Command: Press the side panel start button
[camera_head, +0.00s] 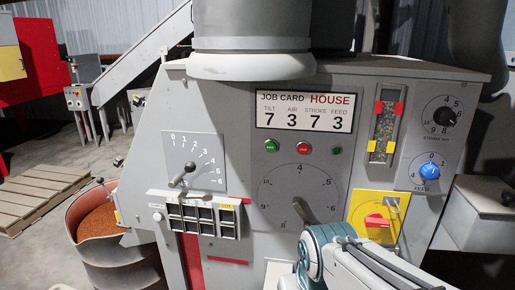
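The grey machine panel (246,118) fills the middle of the head view. A green button (271,146) and a red button (303,148) sit side by side below the job card, with labels too small to read for sure. A smaller green button or lamp (336,150) is to their right. I cannot tell from the labels which one is the start button. My arm reaches in at the bottom right, its teal joint below the big dial and apart from the buttons in the picture. My gripper's fingers do not show.
A job card (304,111) reads HOUSE 7 3 7 3. A large dial (287,190), a lever (182,176), a blue FEED knob (429,171) and a yellow plate with a red switch (374,220) surround the buttons. A bin of brown granules (78,238) stands left.

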